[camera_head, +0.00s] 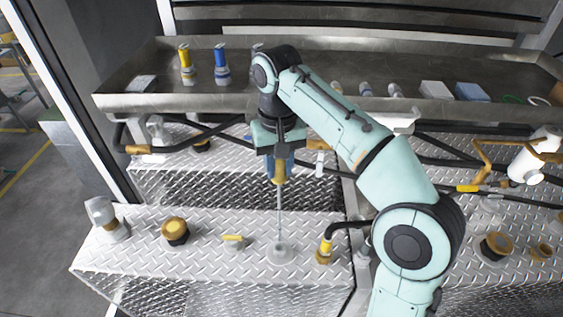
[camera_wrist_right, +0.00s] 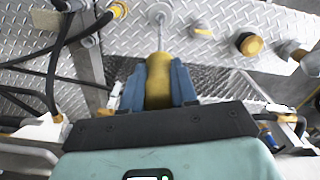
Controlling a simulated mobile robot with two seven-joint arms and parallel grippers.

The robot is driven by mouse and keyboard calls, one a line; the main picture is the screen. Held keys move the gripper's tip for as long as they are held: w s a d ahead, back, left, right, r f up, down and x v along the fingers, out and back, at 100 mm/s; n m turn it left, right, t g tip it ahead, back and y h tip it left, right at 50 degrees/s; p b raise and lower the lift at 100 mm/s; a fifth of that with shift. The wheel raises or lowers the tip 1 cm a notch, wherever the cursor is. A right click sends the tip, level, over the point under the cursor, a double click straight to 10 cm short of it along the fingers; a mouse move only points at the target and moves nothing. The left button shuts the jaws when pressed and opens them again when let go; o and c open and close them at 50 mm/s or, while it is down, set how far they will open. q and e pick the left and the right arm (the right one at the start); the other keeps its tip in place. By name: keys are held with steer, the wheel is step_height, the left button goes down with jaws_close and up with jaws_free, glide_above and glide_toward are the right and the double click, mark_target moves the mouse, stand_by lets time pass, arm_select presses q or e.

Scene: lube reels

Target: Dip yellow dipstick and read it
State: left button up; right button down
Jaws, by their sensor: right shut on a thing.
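My right gripper (camera_head: 279,172) is shut on the yellow handle of the dipstick (camera_head: 279,180). In the right wrist view the handle (camera_wrist_right: 158,82) sits between the two blue fingers (camera_wrist_right: 157,88). The thin metal rod hangs down upright from the handle. Its lower end meets the round grey port (camera_head: 281,253) on the diamond-plate tank top; the port also shows in the right wrist view (camera_wrist_right: 160,13). I cannot tell how far the tip is inside. The handle is well above the port. My left gripper is not in view.
A yellow valve lever (camera_head: 234,239), a brown-yellow cap (camera_head: 175,231) and a grey fitting (camera_head: 103,214) stand left of the port. A yellow-collared hose fitting (camera_head: 325,250) is close on its right. A metal shelf (camera_head: 130,102) with bottles runs behind.

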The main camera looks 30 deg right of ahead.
mark_target(279, 187)
steer(key=shift+f+b, duration=0.65)
steer(key=shift+f, duration=1)
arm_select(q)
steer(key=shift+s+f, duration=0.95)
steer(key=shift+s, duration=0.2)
arm_select(e)
steer(key=shift+f, duration=0.1)
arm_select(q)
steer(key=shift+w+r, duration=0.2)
arm_select(e)
steer(key=shift+f, duration=0.1)
steer(key=shift+s+f+b, duration=0.1)
steer(key=shift+f+b, duration=0.45)
steer(key=shift+f, duration=0.85)
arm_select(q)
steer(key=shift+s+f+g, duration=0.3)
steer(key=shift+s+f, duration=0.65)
arm_select(e)
steer(key=shift+f, duration=0.25)
